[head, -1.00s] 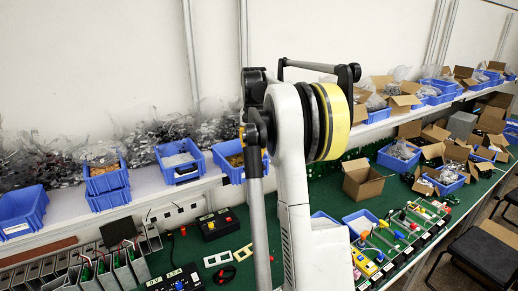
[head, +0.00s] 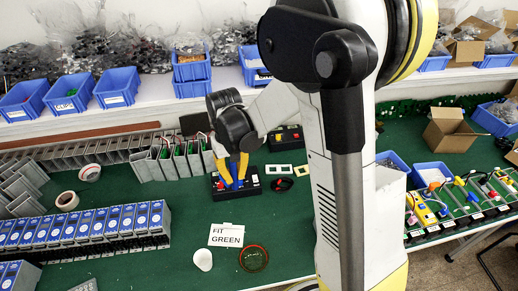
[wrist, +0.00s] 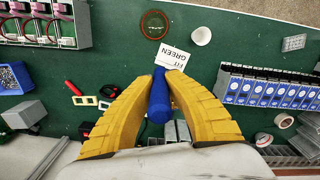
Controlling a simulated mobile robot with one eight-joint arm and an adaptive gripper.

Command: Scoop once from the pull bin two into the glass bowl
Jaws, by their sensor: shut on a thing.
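My gripper (head: 235,170) has yellow fingers and is shut on a blue handle-like tool (wrist: 159,96), which points away from the wrist; its far end is hard to make out. In the head view, the gripper hangs above the green bench near the black control box. The clear round bowl (head: 254,259) with a red rim stands on the bench nearer the camera, also showing in the wrist view (wrist: 155,24). Blue bins (head: 117,88) line the shelf behind; I cannot tell which is pull bin two.
A "FIT GREEN" card (head: 226,235) and a white cup (head: 203,260) are near the bowl. A row of grey-blue modules (head: 90,228) stands at left. A black control box (head: 234,185) with buttons is below the gripper. An open carton (head: 448,130) is at right.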

